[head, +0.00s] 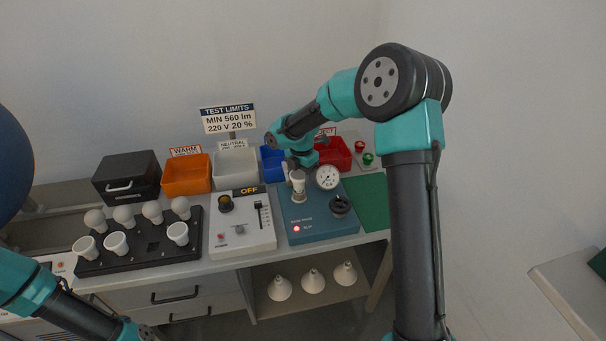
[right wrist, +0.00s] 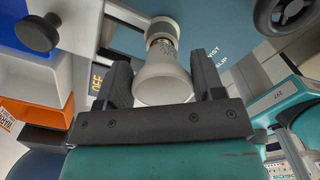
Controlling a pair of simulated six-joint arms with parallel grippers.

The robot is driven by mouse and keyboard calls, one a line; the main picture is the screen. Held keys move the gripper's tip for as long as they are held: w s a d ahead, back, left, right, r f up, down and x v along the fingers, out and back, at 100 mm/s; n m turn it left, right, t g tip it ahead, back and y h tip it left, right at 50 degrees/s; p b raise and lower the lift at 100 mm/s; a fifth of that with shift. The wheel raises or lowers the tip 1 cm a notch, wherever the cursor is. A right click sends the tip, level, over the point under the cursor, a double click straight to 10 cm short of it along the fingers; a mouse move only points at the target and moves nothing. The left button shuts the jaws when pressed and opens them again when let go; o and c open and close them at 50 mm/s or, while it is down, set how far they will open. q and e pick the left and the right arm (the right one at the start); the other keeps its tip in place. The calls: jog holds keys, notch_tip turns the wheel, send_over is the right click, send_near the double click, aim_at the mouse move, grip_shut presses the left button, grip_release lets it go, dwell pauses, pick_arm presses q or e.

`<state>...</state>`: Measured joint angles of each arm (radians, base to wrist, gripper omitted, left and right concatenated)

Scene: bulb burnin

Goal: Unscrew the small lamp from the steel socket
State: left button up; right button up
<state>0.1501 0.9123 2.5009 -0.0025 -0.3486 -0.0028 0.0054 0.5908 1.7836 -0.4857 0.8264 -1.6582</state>
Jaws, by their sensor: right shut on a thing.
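The small white lamp (head: 298,181) stands upright over the steel socket (head: 299,197) on the blue test box (head: 318,218). In the right wrist view the lamp (right wrist: 165,80) is a pale cone with its narrow end at the socket (right wrist: 162,30). My right gripper (head: 297,168) is above the box with the lamp between its fingers, shut on it. Whether the lamp's thread is still engaged cannot be seen. My left arm shows at the lower left, but its gripper is outside the picture.
A round gauge (head: 327,177) and a black knob (head: 340,205) sit close beside the socket. The grey OFF control box (head: 240,225) and a black rack (head: 150,240) with several bulbs stand left. Orange (head: 187,175), white, blue and red (head: 335,153) bins line the back.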

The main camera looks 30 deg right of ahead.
jog(key=n, duration=0.5)
jog(key=shift+w+a+n, duration=0.3)
jog(key=shift+w+a, duration=0.05)
jog(key=n, duration=0.2)
jog(key=w+n, duration=0.1)
jog(key=n, duration=0.1)
jog(key=shift+a, duration=0.2)
jog(key=shift+s+d+r, duration=0.15)
jog(key=shift+r, duration=0.95)
jog(key=shift+r, duration=0.75)
jog(key=shift+r, duration=2.45)
